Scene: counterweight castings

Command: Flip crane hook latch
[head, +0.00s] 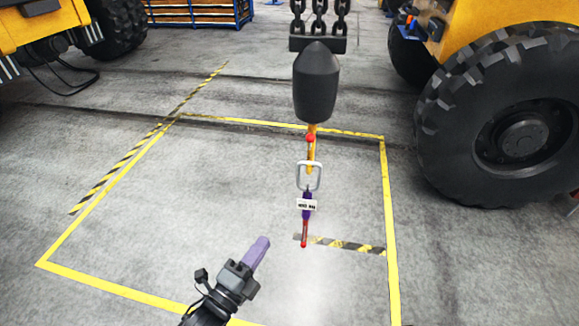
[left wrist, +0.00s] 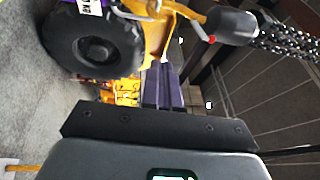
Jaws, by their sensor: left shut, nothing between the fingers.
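The crane hook hangs in the middle of the head view, with a dark block (head: 315,88) above a yellow shank (head: 311,158). A small red piece (head: 310,138) sits on the shank; whether it is part of the latch I cannot tell. A grey ring (head: 309,178) hangs below, with a purple strap (head: 307,212) and white label under it. My left gripper (head: 262,243) is shut and empty, below and left of the hook, apart from it. In the left wrist view its purple fingers (left wrist: 164,86) lie below the yellow hook (left wrist: 184,10) and red piece (left wrist: 211,39). The latch's position is unclear.
Chains (head: 320,18) hold the hook from above. A yellow machine with a large black tyre (head: 510,125) stands at the right, another yellow machine (head: 38,24) at the upper left. Yellow tape (head: 85,225) marks a clear square of concrete floor under the hook.

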